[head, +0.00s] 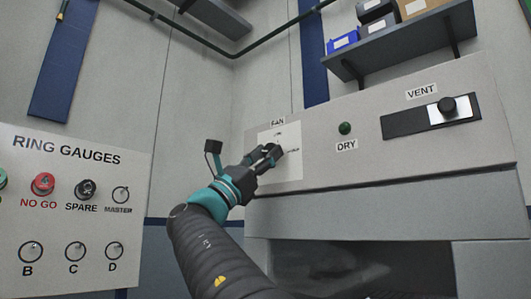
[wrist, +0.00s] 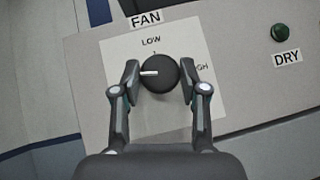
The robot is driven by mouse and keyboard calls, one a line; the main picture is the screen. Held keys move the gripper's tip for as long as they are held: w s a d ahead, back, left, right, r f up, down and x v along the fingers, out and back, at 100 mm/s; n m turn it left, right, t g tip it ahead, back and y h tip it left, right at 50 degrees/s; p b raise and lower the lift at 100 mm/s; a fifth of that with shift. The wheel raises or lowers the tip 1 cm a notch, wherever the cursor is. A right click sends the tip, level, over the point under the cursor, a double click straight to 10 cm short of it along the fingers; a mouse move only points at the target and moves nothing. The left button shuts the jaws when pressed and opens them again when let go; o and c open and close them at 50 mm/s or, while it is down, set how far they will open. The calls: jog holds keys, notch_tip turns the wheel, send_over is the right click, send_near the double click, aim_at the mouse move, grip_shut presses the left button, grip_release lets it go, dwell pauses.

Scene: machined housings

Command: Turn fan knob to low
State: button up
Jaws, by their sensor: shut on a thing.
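The fan knob (wrist: 162,74) is a dark round knob with a white pointer line, on a pale plate (wrist: 205,110) under the FAN label (wrist: 146,19). In the wrist view its pointer line points left, towards the left finger, while LOW (wrist: 151,40) is printed above the knob and a partly covered word ending in "GH" stands to the right. My gripper (wrist: 160,82) is shut on the knob, one finger on each side. In the head view my gripper (head: 270,155) is at the plate and hides most of the knob.
Right of the plate are the green DRY button (head: 345,128) and the VENT slider (head: 447,106). A shelf with boxes (head: 400,38) hangs above. A RING GAUGES board (head: 70,200) stands at the left. The panel between plate and button is clear.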

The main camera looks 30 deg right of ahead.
jog(key=m+g, duration=0.4)
jog(key=m+g+y, duration=0.1)
jog(key=m+g, duration=0.1)
jog(key=m, duration=0.1)
jog(key=shift+w+p, duration=0.25)
jog(key=shift+p, duration=0.15)
jog(key=shift+m+g+y, duration=0.7)
jog(key=shift+m+g, duration=0.8)
jog(key=shift+r+m+g+y, duration=0.1)
jog(key=shift+m+g+y, duration=0.4)
jog(key=shift+m, duration=0.5)
jog(key=o, duration=1.1)
jog(key=shift+a, duration=0.2)
jog(key=v, duration=1.1)
jog(key=shift+w+a+f, duration=0.15)
jog(key=shift+a+f, duration=0.1)
jog(key=shift+a, duration=0.05)
